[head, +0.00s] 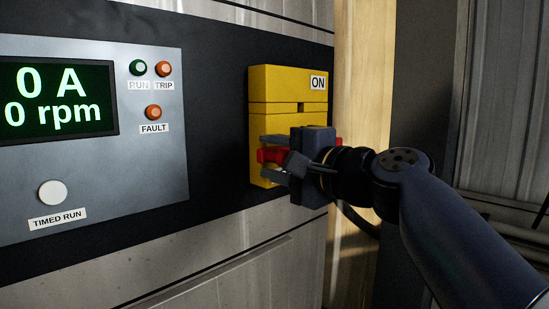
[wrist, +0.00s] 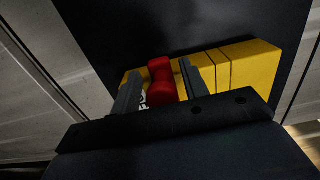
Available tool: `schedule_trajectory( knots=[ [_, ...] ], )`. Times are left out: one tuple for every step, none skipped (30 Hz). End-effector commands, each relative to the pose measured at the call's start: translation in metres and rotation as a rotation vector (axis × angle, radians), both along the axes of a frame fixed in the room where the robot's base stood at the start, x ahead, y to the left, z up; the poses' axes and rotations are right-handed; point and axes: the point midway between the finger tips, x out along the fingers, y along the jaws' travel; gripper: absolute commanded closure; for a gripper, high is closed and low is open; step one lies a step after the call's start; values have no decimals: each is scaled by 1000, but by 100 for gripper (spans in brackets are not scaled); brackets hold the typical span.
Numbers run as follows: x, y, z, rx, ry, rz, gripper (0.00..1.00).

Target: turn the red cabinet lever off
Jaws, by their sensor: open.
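The yellow switch box (head: 282,88) is on the dark panel, with an ON label (head: 318,83) at its upper right. The red lever (head: 270,155) is on the lower part of the box, partly hidden by my gripper (head: 271,157). In the wrist view, the red lever (wrist: 161,79) stands between the two fingers of my gripper (wrist: 160,88), against the yellow box (wrist: 252,66). My gripper is open, with one finger on each side of the lever. I cannot tell if either finger touches it. A white label (wrist: 144,102) is partly hidden beside the lever.
A grey control panel (head: 110,190) is left of the box, with a display (head: 55,98) reading 0 A and 0 rpm. It has RUN, TRIP and FAULT lamps and a TIMED RUN button (head: 52,193). A pale upright post (head: 357,70) stands right of the box.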

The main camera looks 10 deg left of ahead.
Motion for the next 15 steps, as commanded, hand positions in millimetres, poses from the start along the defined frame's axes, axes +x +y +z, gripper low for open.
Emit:
schedule_trajectory(
  knots=[
    [0, 0, 0, 1, -1, 0, 57],
    [0, 0, 0, 1, -1, 0, 57],
    [-1, -1, 0, 1, -1, -1, 57],
    [-1, -2, 1, 1, -1, -1, 57],
    [-2, -3, 1, 1, -1, -1, 57],
    [-4, -6, 1, 1, -1, -1, 57],
    [-6, -9, 1, 1, -1, -3, 57],
    [-9, -13, 1, 2, -1, -4, 57],
    [-13, -18, 1, 0, -1, -4, 57],
    [-16, -22, 1, 1, -2, -5, 57],
    [-20, -27, 1, 2, -3, -6, 57],
    [-24, -33, 0, 2, -1, -6, 57],
    [-27, -37, 1, 1, -2, -6, 57],
    [-31, -42, 1, 0, -3, -7, 57],
    [-36, -48, 0, 0, -3, -6, 57]
  ],
)
